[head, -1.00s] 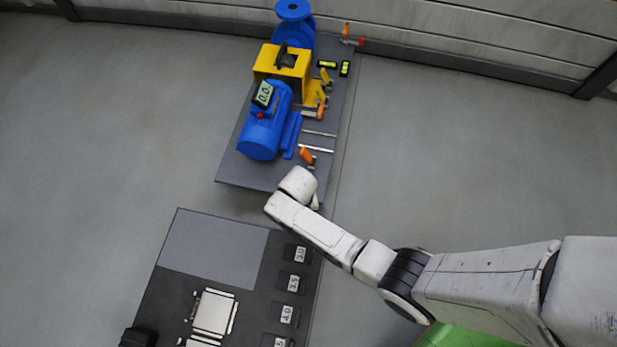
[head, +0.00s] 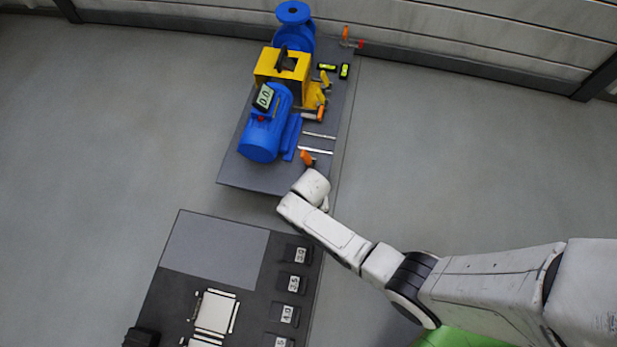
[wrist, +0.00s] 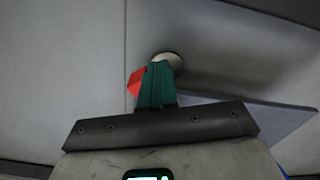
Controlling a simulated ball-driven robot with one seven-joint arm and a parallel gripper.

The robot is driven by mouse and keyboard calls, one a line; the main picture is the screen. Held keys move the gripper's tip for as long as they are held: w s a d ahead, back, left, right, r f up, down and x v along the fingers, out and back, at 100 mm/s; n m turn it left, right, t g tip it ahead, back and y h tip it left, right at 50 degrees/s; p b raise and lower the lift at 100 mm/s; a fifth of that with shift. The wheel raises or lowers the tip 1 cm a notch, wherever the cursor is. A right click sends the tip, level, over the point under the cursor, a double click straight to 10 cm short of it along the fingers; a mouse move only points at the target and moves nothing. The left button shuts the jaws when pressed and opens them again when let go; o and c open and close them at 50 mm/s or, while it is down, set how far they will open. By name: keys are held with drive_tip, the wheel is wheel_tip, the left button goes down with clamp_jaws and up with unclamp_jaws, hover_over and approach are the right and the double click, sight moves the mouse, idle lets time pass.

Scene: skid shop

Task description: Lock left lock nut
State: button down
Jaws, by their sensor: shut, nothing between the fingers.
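My gripper is mostly hidden by the white wrist in the head view. In the wrist view my gripper (wrist: 160,66) shows green fingers closed together with nothing between them. A red piece (wrist: 135,82) shows just left of the fingers, and a pale round part (wrist: 168,59) lies behind their tips; I cannot tell whether they touch. In the head view the skid (head: 245,173) carries a blue motor (head: 258,140). An orange-handled piece (head: 307,158) sits near its front right corner, close beyond my wrist. Another orange-handled piece (head: 346,35) stands at the far end. I cannot pick out the left lock nut.
A yellow guard (head: 270,65) and blue pump (head: 293,30) stand behind the motor. A nearer dark table (head: 180,275) holds numbered blocks (head: 292,283) and shim plates (head: 215,312).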

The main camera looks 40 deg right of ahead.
drive_tip(key=shift+s+d, duration=0.2)
drive_tip(key=shift+d, duration=0.1)
drive_tip(key=shift+s+d+p, duration=0.3)
drive_tip(key=shift+d, duration=0.4)
drive_tip(key=shift+s+d, duration=0.15)
drive_tip(key=shift+d, duration=0.7)
drive_tip(key=shift+s+a, duration=0.1)
drive_tip(key=shift+s+a+r+p, duration=0.1)
drive_tip(key=shift+s+a+p, duration=0.25)
drive_tip(key=shift+p, duration=0.2)
